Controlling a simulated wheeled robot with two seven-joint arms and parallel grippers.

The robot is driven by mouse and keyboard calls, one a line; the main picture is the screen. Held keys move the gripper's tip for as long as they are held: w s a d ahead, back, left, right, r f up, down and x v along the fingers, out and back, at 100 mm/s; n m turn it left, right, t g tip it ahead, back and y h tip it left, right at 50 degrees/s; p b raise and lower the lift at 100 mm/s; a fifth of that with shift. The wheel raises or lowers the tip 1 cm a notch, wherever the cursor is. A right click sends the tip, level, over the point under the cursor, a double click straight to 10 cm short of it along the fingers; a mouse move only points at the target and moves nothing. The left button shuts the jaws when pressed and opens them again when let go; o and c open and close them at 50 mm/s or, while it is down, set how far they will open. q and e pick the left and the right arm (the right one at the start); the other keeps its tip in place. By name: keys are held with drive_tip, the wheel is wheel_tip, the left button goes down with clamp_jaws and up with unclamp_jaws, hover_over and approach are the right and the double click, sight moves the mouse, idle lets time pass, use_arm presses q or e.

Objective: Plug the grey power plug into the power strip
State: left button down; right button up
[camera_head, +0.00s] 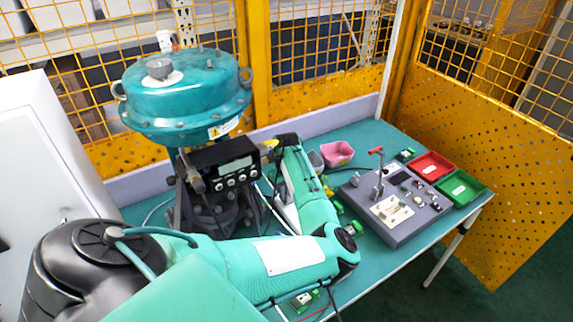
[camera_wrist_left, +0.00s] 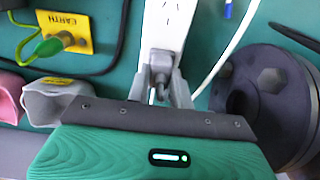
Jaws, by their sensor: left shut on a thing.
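The grey power plug (camera_wrist_left: 160,72) is between the fingers of my left gripper (camera_wrist_left: 161,88) in the left wrist view, and the gripper is shut on it. The white power strip (camera_wrist_left: 168,22) lies beyond the plug, with open socket slots showing near the top edge. The plug overlaps the near part of the strip; I cannot tell whether its pins are in a socket. In the head view my left gripper (camera_head: 284,140) reaches to the back of the table beside the valve, its fingertips mostly hidden. My right gripper is not in view.
The teal valve actuator (camera_head: 185,95) and positioner (camera_head: 228,168) stand left of my gripper. A yellow EARTH plate (camera_wrist_left: 72,30) with a green plug (camera_wrist_left: 48,46) and a grey bin (camera_wrist_left: 45,108) are on the left. A dark round flange (camera_wrist_left: 262,95) is close on the right.

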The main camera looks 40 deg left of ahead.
use_arm(q)
drive_tip(key=shift+f, duration=0.35)
idle(0.3)
idle(0.9)
drive_tip(key=shift+s+f+p, duration=0.15)
drive_tip(key=shift+f+p, duration=0.05)
drive_tip(key=shift+p, duration=0.15)
idle(0.4)
drive_tip(key=c, duration=0.8)
unclamp_jaws()
drive_tip(key=shift+r, duration=0.1)
drive_tip(key=shift+c, duration=0.2)
drive_tip(key=shift+r, duration=0.15)
wheel_tip(320, 180, up, 7)
drive_tip(key=p, duration=0.7)
drive_tip(key=shift+p, duration=0.3)
